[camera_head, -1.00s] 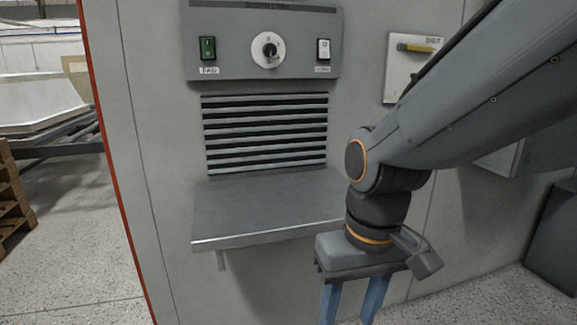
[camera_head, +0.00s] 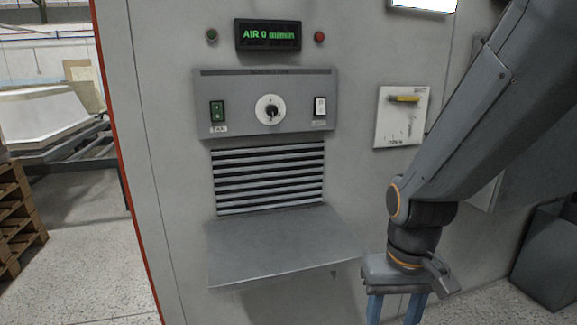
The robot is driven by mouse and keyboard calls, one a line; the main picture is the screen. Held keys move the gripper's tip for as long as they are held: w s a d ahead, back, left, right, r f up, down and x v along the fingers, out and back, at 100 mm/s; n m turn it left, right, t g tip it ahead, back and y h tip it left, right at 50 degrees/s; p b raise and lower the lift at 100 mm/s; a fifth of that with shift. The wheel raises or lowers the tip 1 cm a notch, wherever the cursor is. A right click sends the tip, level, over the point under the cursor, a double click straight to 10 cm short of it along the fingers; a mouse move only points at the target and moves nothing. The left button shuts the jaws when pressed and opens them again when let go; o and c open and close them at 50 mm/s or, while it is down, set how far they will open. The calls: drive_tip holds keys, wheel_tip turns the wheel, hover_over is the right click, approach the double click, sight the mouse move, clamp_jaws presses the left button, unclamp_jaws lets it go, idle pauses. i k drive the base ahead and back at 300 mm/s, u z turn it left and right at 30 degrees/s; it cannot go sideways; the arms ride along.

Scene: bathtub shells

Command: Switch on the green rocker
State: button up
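The green rocker (camera_head: 217,111) sits at the left of a grey control panel (camera_head: 240,127) on the wall, above a label that seems to read "FAN". Its on or off position is too small to tell. My gripper (camera_head: 394,312) hangs pointing down at the lower right, well apart from the rocker and to the right of the shelf. Its blue fingers stand apart with nothing seen between them; the tips run to the bottom edge of the view.
The panel also carries a round knob (camera_head: 270,110) and a white rocker (camera_head: 320,107). A display (camera_head: 268,35) above reads "AIR 0 m/min". Below are a slotted vent (camera_head: 268,180) and a protruding metal shelf (camera_head: 275,245). A yellow-handled lever box (camera_head: 402,117) is at right.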

sight(218, 109)
drive_tip(key=z, duration=0.55)
drive_tip(key=k, duration=1)
drive_tip(key=u, duration=1.1)
drive_tip(key=i, duration=0.45)
drive_tip(key=z, duration=0.05)
